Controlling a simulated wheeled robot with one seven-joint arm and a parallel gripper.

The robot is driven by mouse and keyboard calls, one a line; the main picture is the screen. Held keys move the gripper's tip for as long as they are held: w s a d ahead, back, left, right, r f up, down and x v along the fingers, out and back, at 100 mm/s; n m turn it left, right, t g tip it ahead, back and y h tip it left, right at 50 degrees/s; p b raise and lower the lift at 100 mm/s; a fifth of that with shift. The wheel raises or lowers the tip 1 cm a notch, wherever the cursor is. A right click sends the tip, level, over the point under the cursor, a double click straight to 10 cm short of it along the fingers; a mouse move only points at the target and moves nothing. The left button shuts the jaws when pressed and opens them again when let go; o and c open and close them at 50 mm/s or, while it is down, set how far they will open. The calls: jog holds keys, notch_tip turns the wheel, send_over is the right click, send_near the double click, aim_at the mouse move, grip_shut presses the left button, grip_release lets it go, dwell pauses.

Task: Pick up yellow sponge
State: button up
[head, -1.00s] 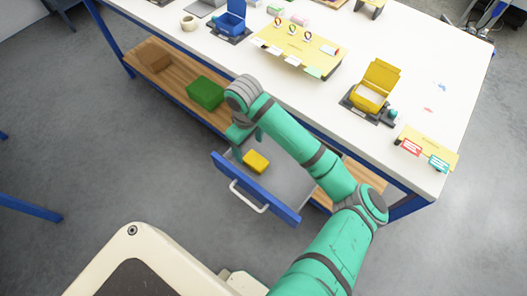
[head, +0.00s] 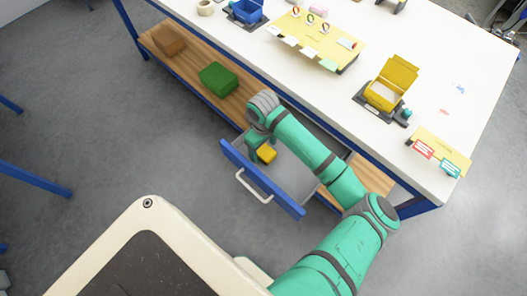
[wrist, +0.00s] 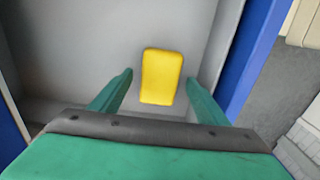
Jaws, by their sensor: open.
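The yellow sponge (wrist: 161,76) lies on the grey floor of an open drawer (head: 290,176). In the head view the sponge (head: 267,153) is partly hidden by my gripper (head: 258,146). In the wrist view my gripper (wrist: 158,92) is open, with one green finger on each side of the sponge's near end. The right finger is closer to the sponge than the left one. The fingers do not touch it in this view. I cannot tell how high the fingertips are above the drawer floor.
The drawer's blue front (head: 262,180) with a white handle (head: 254,187) stands out from under the white table (head: 445,95). A green box (head: 218,78) and a brown box (head: 168,38) sit on the wooden shelf (head: 200,60). Drawer walls surround the sponge.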

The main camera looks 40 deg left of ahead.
aim_at(263, 150)
jog(key=shift+f, duration=0.35)
jog(key=shift+c, duration=0.4)
jog(key=c, duration=1)
jog(key=shift+r, duration=0.1)
jog(key=shift+c, duration=0.2)
notch_tip(263, 150, up, 18)
